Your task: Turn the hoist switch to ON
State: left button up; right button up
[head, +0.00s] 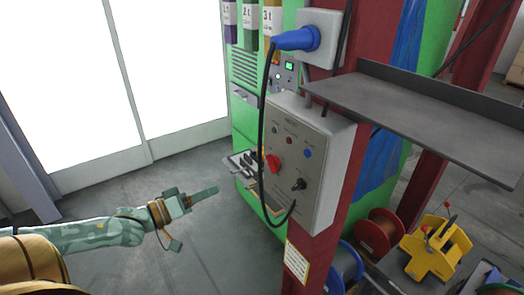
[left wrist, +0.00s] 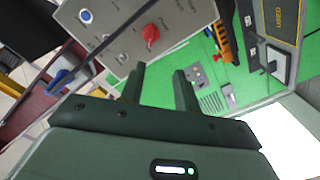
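A grey control box (head: 311,142) is fixed to a red post. Its face carries a red rotary knob (head: 273,164), a black switch (head: 299,184), a blue button (head: 308,153) and small lamps. The labels are too small to read, so I cannot tell which control is the hoist switch or its setting. My left gripper (head: 214,190) is in the air left of the box, apart from it. In the left wrist view its fingers (left wrist: 159,72) are spread and empty, with the red knob (left wrist: 150,34) beyond them. My right gripper is not in view.
A blue plug (head: 299,39) with a black cable (head: 262,110) hangs in front of the box's left side. A grey shelf (head: 430,115) juts out at right. A green cabinet (head: 244,70) stands behind. Reels and a yellow stand (head: 437,250) are below right. Floor at left is clear.

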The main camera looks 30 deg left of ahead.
aim_at(272, 163)
pick_arm(q)
jog(key=d+r+b+x, duration=0.1)
jog(key=x, duration=1.5)
jog(key=shift+w+d+r, duration=0.2)
jog(key=shift+r, duration=0.1)
grip_shut()
